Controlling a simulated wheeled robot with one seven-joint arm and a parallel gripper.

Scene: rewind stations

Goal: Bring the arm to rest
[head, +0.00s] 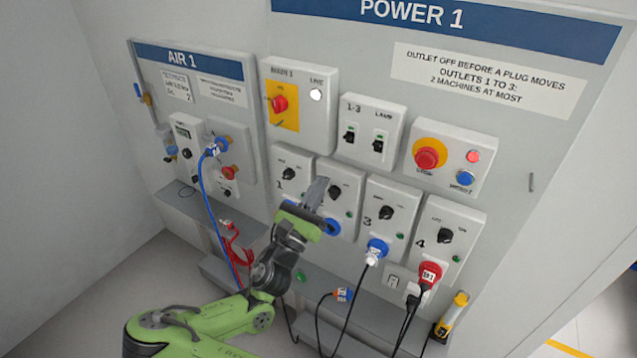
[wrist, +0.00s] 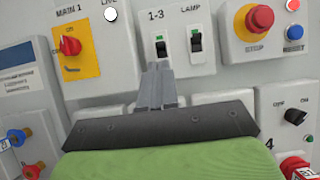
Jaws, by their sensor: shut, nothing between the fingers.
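My gripper (head: 317,192) is at the end of my green and dark grey arm, in front of the POWER 1 panel (head: 520,140). In the head view it covers part of outlet box 2 (head: 345,183), beside the black knob there. In the wrist view my gripper (wrist: 157,72) points up toward the 1-3 switch box. Its fingers are together with nothing between them. Whether the fingertips touch the panel cannot be told.
The main switch box (head: 297,105), switch box (head: 372,128) and red emergency button (head: 430,153) are above. A blue plug (head: 377,251) and red plug (head: 430,274) sit in outlets 3 and 4, cables hanging. The AIR 1 panel (head: 199,125) with a blue hose (head: 207,195) is left.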

